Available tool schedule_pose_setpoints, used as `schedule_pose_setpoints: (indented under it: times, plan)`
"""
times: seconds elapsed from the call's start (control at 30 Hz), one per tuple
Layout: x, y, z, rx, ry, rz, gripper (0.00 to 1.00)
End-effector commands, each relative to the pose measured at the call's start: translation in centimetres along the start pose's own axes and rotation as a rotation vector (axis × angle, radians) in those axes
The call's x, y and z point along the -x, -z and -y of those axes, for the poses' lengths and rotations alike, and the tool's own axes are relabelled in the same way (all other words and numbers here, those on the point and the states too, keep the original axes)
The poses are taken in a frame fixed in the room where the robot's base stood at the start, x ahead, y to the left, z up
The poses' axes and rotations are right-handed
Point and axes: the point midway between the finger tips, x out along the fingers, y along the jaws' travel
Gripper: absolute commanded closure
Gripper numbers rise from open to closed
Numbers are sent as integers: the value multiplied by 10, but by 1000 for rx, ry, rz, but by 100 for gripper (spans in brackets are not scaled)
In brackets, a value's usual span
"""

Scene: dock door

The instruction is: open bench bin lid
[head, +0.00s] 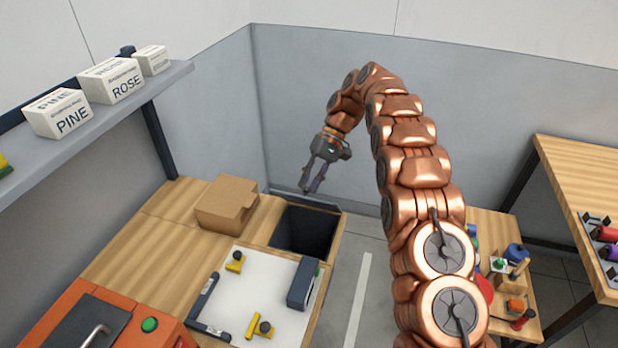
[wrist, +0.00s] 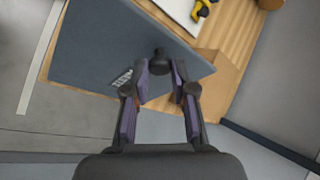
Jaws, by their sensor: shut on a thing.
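The bench bin (head: 303,232) is a dark, open rectangular well in the wooden bench top, seen in the head view. Its grey lid (wrist: 105,45) fills much of the wrist view, with a small label and a dark knob (wrist: 160,60). In the head view the lid shows only as a thin raised edge (head: 318,203) at the back of the bin. My gripper (head: 308,188) is at this edge. In the wrist view my gripper (wrist: 160,75) has its fingers closed around the knob. The lid's inner face is hidden.
A cardboard box (head: 226,204) stands left of the bin. A white mat (head: 245,295) with yellow parts and a dark block (head: 302,284) lies in front. A shelf (head: 100,120) with labelled boxes overhangs the left. Grey walls stand close behind.

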Motion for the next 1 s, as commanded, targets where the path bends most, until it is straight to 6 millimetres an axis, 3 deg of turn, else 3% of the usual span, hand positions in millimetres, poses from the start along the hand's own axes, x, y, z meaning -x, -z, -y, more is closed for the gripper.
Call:
schedule_pose_setpoints:
  times: [0.47, 0.5, 0.7, 1.0]
  plan:
    - [-3, 0, 2, 1, -1, 5, 100]
    - [-3, 0, 2, 1, -1, 5, 74]
    - [-2, 0, 2, 1, -1, 6, 53]
    - [-1, -1, 1, -1, 1, 5, 49]
